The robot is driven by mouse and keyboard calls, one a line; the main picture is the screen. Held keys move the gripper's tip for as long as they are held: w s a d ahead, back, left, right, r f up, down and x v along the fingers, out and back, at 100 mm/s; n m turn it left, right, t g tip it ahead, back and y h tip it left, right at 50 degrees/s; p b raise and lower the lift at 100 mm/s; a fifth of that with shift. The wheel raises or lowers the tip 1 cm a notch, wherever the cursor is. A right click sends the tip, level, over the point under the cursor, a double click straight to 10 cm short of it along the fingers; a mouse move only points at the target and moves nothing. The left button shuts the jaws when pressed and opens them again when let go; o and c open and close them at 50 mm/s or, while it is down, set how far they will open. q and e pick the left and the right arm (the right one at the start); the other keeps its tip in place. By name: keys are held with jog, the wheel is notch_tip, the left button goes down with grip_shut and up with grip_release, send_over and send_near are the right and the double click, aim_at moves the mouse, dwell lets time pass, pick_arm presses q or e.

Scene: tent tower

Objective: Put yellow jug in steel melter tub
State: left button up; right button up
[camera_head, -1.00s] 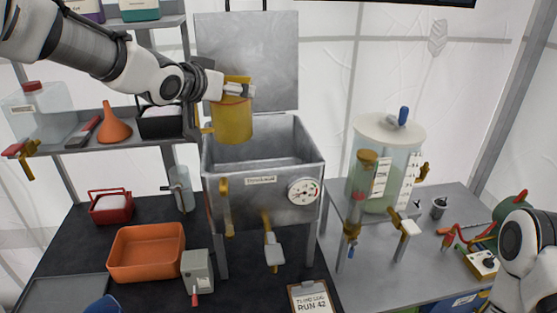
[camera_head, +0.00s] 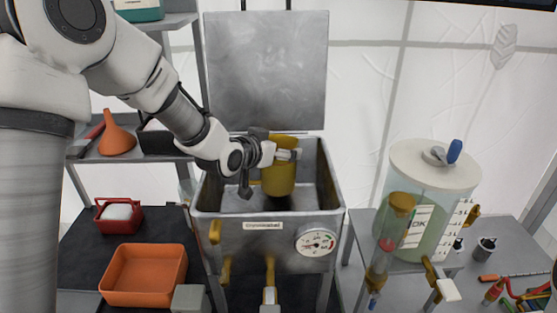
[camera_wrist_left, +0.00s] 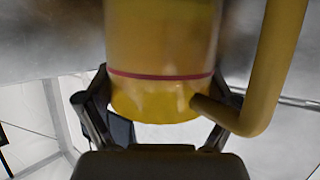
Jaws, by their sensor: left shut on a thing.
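The yellow jug (camera_head: 279,181) hangs inside the opening of the steel melter tub (camera_head: 262,229), below the rim level at its lower part and near the tub's back. My left gripper (camera_head: 287,154) is shut on the jug near its top. In the left wrist view the jug (camera_wrist_left: 163,45) fills the middle, with a red line around it and its handle to the right. The left gripper's fingers (camera_wrist_left: 155,110) sit on both sides of it. Whether the jug touches the tub floor cannot be told. My right gripper is not in view.
The tub's steel lid (camera_head: 267,70) stands open behind it. A dial gauge (camera_head: 316,242) is on the tub's front. A clear tank (camera_head: 430,205) stands to the right. An orange tray (camera_head: 145,275), a red caddy (camera_head: 118,215) and an orange funnel (camera_head: 117,139) are to the left.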

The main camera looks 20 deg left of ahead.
aim_at(276, 163)
pick_arm(q)
jog(key=shift+s+d+f+p, duration=0.15)
jog(key=shift+s+f+p, duration=0.15)
jog(key=shift+s+f, duration=0.3)
jog(key=shift+s+d+f+p, duration=0.15)
jog(key=shift+s+f+p, duration=0.15)
jog(key=shift+s+f, duration=0.25)
jog(key=shift+a+f, duration=0.1)
jog(key=shift+f, duration=0.05)
jog(key=shift+w+a+f, duration=0.1)
jog(key=shift+w+f, duration=0.1)
jog(key=shift+w, duration=0.1)
jog(key=o, duration=1.5)
jog(key=shift+w+f, duration=0.25)
jog(key=shift+w, duration=0.1)
jog(key=shift+s+r, duration=0.3)
jog(key=shift+s, duration=0.2)
jog(key=shift+s+b, duration=0.15)
jog(key=shift+b, duration=0.15)
jog(key=b+v, duration=0.2)
jog(key=v, duration=0.4)
jog(key=shift+s, duration=0.3)
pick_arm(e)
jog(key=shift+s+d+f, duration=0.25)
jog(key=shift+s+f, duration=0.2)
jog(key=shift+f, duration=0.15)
